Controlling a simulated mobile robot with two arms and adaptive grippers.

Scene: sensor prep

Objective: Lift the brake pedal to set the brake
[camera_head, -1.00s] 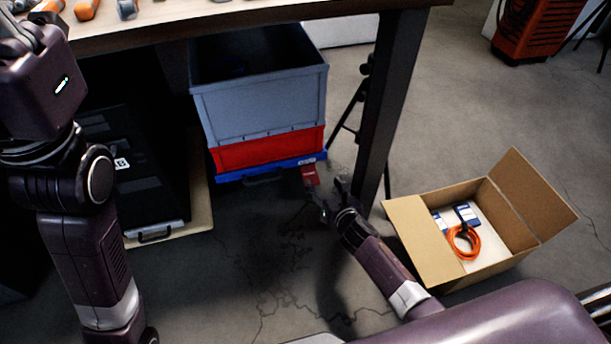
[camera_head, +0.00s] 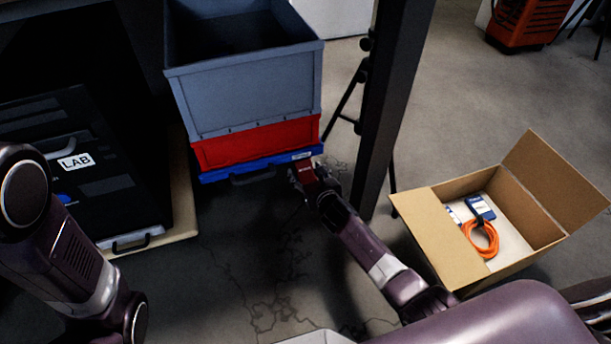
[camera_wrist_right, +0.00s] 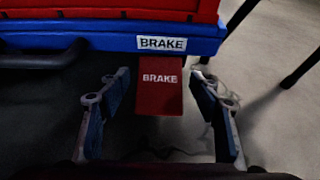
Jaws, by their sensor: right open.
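The red brake pedal (camera_wrist_right: 160,88) carries the word BRAKE and sticks out below the blue base (camera_wrist_right: 108,42) in the right wrist view. In the head view the pedal (camera_head: 306,177) is partly hidden by my right gripper (camera_head: 310,182). My right gripper (camera_wrist_right: 160,112) is open, with one finger on each side of the pedal.
A grey crate (camera_head: 246,92) and a red crate (camera_head: 256,142) stack on the blue base. A dark table leg (camera_head: 392,110) and a tripod stand just right. A cardboard box (camera_head: 440,240) with an orange cable (camera_head: 482,238) is on the floor. A black LAB case (camera_head: 85,130) stands left.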

